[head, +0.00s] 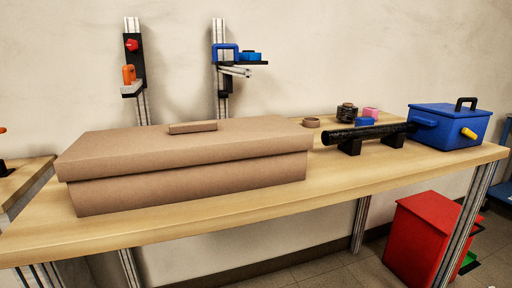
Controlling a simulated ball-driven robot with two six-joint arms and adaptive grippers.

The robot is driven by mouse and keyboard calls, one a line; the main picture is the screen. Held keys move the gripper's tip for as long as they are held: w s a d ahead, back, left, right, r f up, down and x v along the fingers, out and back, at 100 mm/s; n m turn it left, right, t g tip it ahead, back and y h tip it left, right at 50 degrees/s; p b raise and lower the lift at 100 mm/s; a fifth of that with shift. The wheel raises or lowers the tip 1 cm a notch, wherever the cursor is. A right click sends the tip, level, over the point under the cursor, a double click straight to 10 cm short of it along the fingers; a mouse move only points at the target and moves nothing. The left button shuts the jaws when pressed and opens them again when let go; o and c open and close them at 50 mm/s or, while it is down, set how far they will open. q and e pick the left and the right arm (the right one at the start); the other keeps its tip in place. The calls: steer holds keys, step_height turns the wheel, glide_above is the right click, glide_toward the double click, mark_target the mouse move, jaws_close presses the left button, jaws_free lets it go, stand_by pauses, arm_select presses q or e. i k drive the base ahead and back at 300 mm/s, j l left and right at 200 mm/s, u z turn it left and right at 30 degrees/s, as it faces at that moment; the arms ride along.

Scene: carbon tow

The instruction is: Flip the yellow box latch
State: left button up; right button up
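A blue box (446,125) stands at the right end of the wooden table. A short yellow latch (469,133) sticks out from its front face, tilted, with its right end lower. The lid looks closed. Neither of my grippers is in view.
A large brown lidded box (190,165) fills the left of the table (350,185). A black tube (368,133) on black supports lies just left of the blue box. A red bin (415,240) stands on the floor. The table's front right is clear.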

mark_target(466, 131)
steer(key=z, duration=1.3)
